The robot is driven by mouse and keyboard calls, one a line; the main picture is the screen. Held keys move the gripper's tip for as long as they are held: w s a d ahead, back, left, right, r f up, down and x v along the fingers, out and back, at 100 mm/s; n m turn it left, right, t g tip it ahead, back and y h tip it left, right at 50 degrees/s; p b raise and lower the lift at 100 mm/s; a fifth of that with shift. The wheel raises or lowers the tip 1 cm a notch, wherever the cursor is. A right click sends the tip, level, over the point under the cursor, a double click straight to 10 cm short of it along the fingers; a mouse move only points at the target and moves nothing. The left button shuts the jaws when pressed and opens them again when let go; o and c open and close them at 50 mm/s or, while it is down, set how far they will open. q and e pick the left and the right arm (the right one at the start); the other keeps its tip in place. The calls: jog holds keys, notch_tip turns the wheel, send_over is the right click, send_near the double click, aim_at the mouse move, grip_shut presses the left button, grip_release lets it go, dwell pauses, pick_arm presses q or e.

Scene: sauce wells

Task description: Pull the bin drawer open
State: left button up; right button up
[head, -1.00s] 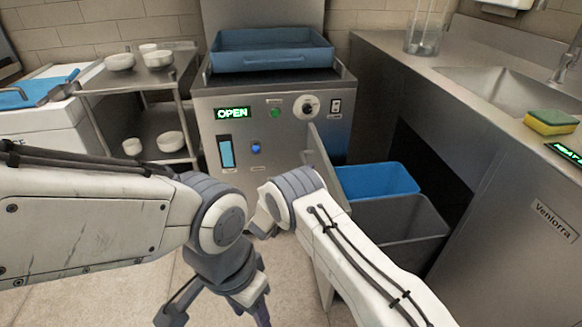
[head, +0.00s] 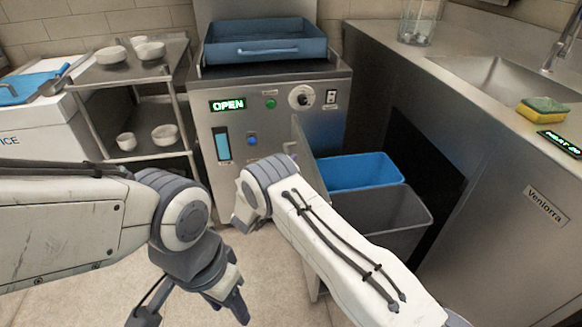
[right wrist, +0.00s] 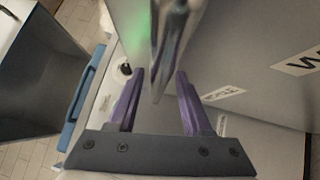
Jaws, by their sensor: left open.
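The bin drawer stands pulled out from the steel counter, with its upright front panel (head: 304,150) facing left. It holds a blue bin (head: 362,171) and a grey bin (head: 395,215). In the head view my right arm crosses in front of the drawer and hides my right gripper. The right wrist view shows my right gripper (right wrist: 161,75) with its purple fingers apart. A blurred metal bar (right wrist: 172,35), seemingly the drawer handle, runs between them beside a labelled panel (right wrist: 240,65). My left gripper (head: 192,310) is open and empty above the floor, away from the drawer.
A steel machine (head: 275,150) with an OPEN display and a blue tray (head: 265,50) on top stands behind my arms. A rack (head: 130,85) with white bowls is at left. The counter (head: 470,160) bounds the right. Tiled floor is clear at front.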

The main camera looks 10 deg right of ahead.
jog(key=shift+a, duration=0.1)
jog(key=p+v, duration=0.1)
jog(key=v, duration=0.9)
jog(key=shift+s, duration=0.2)
jog(key=shift+a+f, duration=0.1)
